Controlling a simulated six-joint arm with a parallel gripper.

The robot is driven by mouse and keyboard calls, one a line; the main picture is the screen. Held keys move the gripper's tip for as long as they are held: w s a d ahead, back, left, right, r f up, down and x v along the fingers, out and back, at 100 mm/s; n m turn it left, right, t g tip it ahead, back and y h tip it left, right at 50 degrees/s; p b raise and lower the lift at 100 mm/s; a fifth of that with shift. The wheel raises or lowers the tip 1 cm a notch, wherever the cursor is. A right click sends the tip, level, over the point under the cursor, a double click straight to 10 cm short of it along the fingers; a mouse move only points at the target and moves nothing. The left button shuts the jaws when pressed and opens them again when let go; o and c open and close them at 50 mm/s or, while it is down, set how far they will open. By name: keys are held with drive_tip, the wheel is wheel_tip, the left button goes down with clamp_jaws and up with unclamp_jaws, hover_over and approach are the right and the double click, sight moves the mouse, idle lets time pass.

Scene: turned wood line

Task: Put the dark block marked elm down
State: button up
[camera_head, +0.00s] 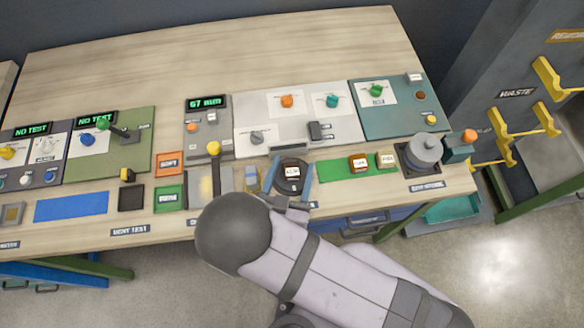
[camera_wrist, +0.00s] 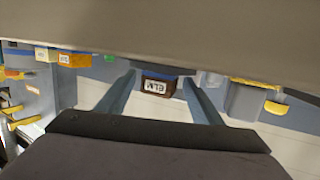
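The dark block marked elm (camera_head: 292,171) is between the fingers of my gripper (camera_head: 289,172) at the front of the bench, with its pale label facing up. In the wrist view the dark block (camera_wrist: 157,86) shows its white label between the blue-grey fingers of my gripper (camera_wrist: 158,80). A narrow gap shows on each side of the block, so the fingers look open around it. A dark surface appears around or under the block in the head view; its contact with the block is hard to make out.
To the right, an orange-brown block (camera_head: 358,162) and a yellowish block (camera_head: 386,160) stand on a green mat (camera_head: 330,171). A grey cylinder (camera_head: 425,151) stands beyond them. A lever with a yellow knob (camera_head: 214,148) rises to the left. A blue mat (camera_head: 71,206) lies bare at far left.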

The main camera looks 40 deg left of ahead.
sight(290, 178)
drive_tip(key=shift+r, duration=0.25)
drive_tip(key=shift+s, duration=0.25)
drive_tip(key=shift+b+v, duration=0.6)
drive_tip(key=shift+v, duration=1.95)
